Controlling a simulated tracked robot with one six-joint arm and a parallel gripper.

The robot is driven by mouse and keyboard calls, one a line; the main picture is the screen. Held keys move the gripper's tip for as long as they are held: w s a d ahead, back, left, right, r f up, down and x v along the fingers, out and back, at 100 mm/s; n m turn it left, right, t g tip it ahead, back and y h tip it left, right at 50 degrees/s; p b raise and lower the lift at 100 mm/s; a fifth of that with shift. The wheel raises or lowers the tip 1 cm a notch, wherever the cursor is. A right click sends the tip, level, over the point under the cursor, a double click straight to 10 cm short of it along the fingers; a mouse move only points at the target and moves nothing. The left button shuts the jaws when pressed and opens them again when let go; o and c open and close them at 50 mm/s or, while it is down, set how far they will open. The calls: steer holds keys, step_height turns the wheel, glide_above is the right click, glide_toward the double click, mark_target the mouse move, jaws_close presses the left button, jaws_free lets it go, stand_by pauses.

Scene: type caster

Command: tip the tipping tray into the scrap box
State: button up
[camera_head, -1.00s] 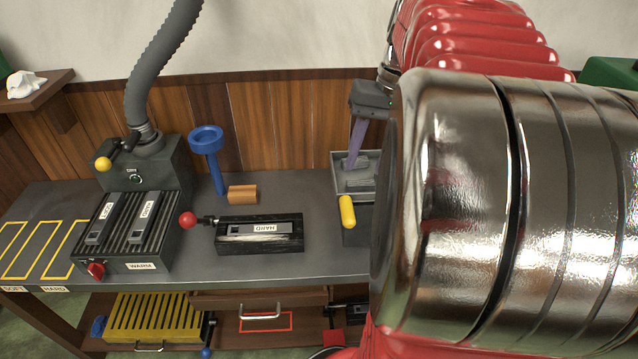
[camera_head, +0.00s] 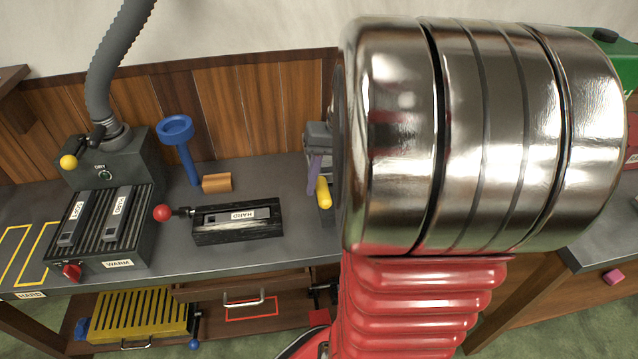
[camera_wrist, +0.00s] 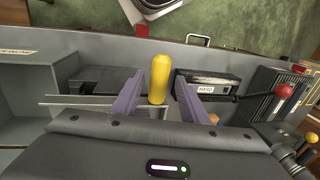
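The yellow handle (camera_wrist: 160,80) of the tipping tray stands between the two purple fingers of my gripper (camera_wrist: 161,78) in the wrist view. My gripper is open, with a gap showing on each side of the handle. In the head view the handle (camera_head: 323,193) shows just beside a purple finger (camera_head: 314,172), at the left edge of my arm. The tray itself is mostly hidden behind my arm there. A grey, open-topped box (camera_wrist: 28,100) at the left of the wrist view may be the scrap box; I cannot tell for sure.
A black mould block (camera_head: 238,221) marked HARD, with a red-knobbed lever (camera_head: 162,213), lies left of the handle. My arm hides the bench's right part.

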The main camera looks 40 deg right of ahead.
steer(key=shift+w+a+f, duration=0.1)
steer(key=shift+f, duration=0.45)
steer(key=shift+c, duration=0.6)
jaws_close()
steer(key=shift+a, duration=0.2)
steer(key=shift+d+r, duration=0.1)
